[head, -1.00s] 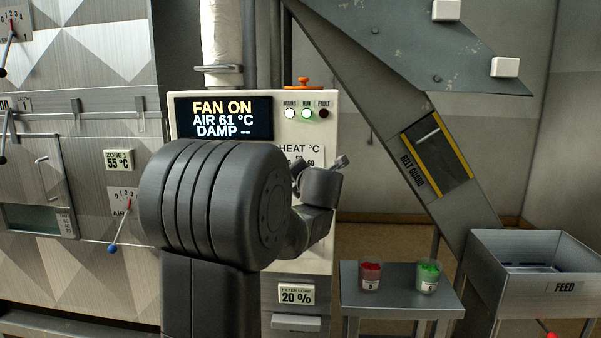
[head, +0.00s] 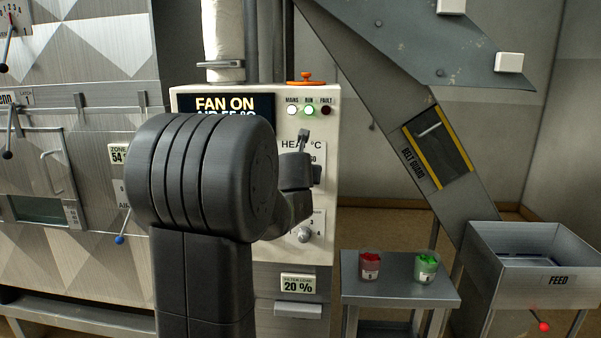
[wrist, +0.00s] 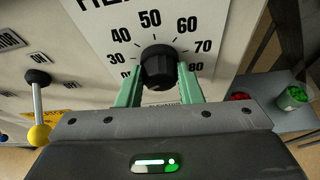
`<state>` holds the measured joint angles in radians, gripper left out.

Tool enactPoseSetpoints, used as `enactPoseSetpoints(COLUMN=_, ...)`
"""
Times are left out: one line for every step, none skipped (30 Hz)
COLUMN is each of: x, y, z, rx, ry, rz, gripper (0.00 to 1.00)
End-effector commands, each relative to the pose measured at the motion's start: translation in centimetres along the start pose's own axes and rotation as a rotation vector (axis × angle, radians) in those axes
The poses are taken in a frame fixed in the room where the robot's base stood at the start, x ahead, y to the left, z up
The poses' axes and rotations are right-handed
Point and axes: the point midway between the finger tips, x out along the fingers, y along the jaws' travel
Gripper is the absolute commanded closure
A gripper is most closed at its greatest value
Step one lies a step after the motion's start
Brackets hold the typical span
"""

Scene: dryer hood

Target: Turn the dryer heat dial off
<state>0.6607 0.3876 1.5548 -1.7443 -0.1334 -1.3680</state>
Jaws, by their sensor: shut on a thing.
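The black heat dial (wrist: 158,66) sits on a white scale plate (wrist: 105,35) marked with numbers such as 40, 50, 60 and 70 in the wrist view. My gripper (wrist: 159,76) has its two green fingers on either side of the dial, shut on it. I cannot clearly read where the dial points. In the head view, my arm hides the dial and much of the white control panel (head: 325,110). The panel's display (head: 235,103) reads FAN ON, with its lower lines partly covered.
A lower knob (head: 304,235) is on the same panel. An orange knob (head: 306,77) tops the cabinet. A small table (head: 395,292) holds red and green cups, beside a feed bin (head: 540,262). A lever with a yellow ball (wrist: 39,134) is left of the dial.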

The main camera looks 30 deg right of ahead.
Motion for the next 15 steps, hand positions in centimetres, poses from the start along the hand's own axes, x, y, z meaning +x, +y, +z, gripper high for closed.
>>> enactPoseSetpoints(x=0.03, y=0.06, z=-0.09, rx=-0.018, ry=0.003, rz=-0.007, gripper=0.9)
enactPoseSetpoints(x=0.04, y=0.07, z=-0.1, rx=-0.028, ry=0.003, rz=-0.012, gripper=0.9)
enactPoseSetpoints(x=0.04, y=0.08, z=-0.11, rx=-0.041, ry=0.003, rz=-0.017, gripper=0.9)
enactPoseSetpoints(x=0.05, y=0.09, z=-0.13, rx=-0.049, ry=0.003, rz=-0.02, gripper=0.9)
enactPoseSetpoints(x=0.05, y=0.1, z=-0.13, rx=-0.056, ry=0.003, rz=-0.022, gripper=0.9)
enactPoseSetpoints(x=0.06, y=0.11, z=-0.14, rx=-0.064, ry=0.003, rz=-0.025, gripper=0.9)
enactPoseSetpoints(x=0.06, y=0.11, z=-0.15, rx=-0.069, ry=0.003, rz=-0.028, gripper=0.9)
enactPoseSetpoints(x=0.06, y=0.1, z=-0.15, rx=-0.074, ry=0.003, rz=-0.03, gripper=0.9)
enactPoseSetpoints(x=0.06, y=0.09, z=-0.16, rx=-0.078, ry=0.003, rz=-0.032, gripper=0.9)
enactPoseSetpoints(x=0.07, y=0.08, z=-0.16, rx=-0.08, ry=0.003, rz=-0.033, gripper=0.9)
enactPoseSetpoints(x=0.07, y=0.08, z=-0.16, rx=-0.082, ry=0.003, rz=-0.034, gripper=0.9)
enactPoseSetpoints(x=0.07, y=0.07, z=-0.17, rx=-0.083, ry=0.003, rz=-0.035, gripper=0.9)
enactPoseSetpoints(x=0.07, y=0.07, z=-0.17, rx=-0.084, ry=0.003, rz=-0.035, gripper=0.9)
enactPoseSetpoints(x=0.07, y=0.06, z=-0.18, rx=-0.085, ry=0.003, rz=-0.036, gripper=0.9)
enactPoseSetpoints(x=0.07, y=0.06, z=-0.18, rx=-0.085, ry=0.003, rz=-0.036, gripper=0.9)
